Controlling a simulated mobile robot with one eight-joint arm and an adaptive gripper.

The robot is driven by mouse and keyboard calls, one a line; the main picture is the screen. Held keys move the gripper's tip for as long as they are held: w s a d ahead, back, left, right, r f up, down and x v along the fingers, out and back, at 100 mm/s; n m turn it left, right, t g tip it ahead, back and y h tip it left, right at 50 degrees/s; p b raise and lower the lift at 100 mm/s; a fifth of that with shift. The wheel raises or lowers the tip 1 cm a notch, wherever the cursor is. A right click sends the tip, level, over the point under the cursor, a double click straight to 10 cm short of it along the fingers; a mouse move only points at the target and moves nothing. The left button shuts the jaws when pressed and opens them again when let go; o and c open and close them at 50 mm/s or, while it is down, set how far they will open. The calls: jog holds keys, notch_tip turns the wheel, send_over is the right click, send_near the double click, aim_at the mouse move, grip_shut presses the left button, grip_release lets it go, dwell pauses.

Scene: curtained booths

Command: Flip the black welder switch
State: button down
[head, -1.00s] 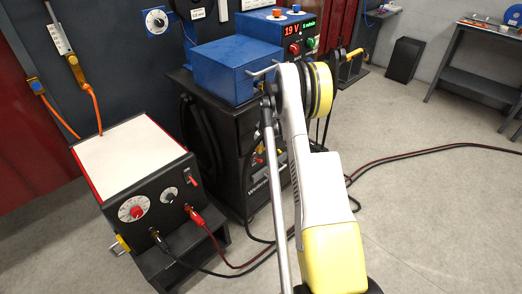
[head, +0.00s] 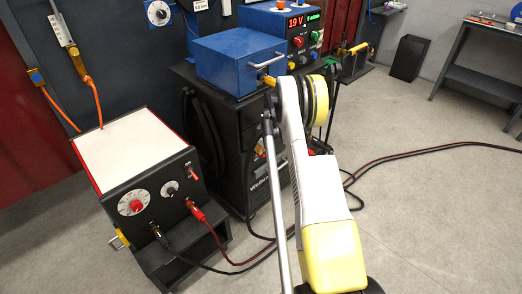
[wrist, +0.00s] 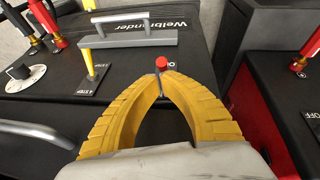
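The black welder (head: 226,128), a tall cabinet lettered along its front, stands near the middle of the head view. Its black panel (wrist: 125,62) fills the upper middle of the wrist view. A small lever switch with a round red tip (wrist: 161,63) and a thin metal stem stands on this panel. My gripper (wrist: 162,78) has two curved yellow fingers whose tips converge at the stem, with the red tip just beyond them. I cannot tell whether they grip or only flank it.
A yellow lever (wrist: 94,76), a grey handle (wrist: 128,38) and a dial (wrist: 22,73) lie left of the switch. A small red-sided welder (head: 137,150) stands at left in the head view. A blue box (head: 236,64) sits on the cabinet. Cables (head: 400,156) cross the open floor.

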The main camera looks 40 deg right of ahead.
jog(key=shift+s+f+t, duration=0.25)
jog(key=shift+s+t, duration=0.05)
jog(key=shift+t, duration=0.4)
jog(key=shift+s+f+t, duration=0.2)
jog(key=shift+s+t, duration=0.05)
jog(key=shift+t, duration=0.45)
jog(key=shift+s+d+f, duration=0.1)
jog(key=shift+s+f, duration=0.25)
jog(key=shift+f, duration=0.2)
jog(key=shift+s+f, duration=0.3)
jog(key=shift+f, duration=0.2)
dwell(1.3)
jog(key=shift+w, duration=0.1)
dwell(0.5)
jog(key=shift+w+r, duration=0.4)
jog(key=shift+w, duration=0.2)
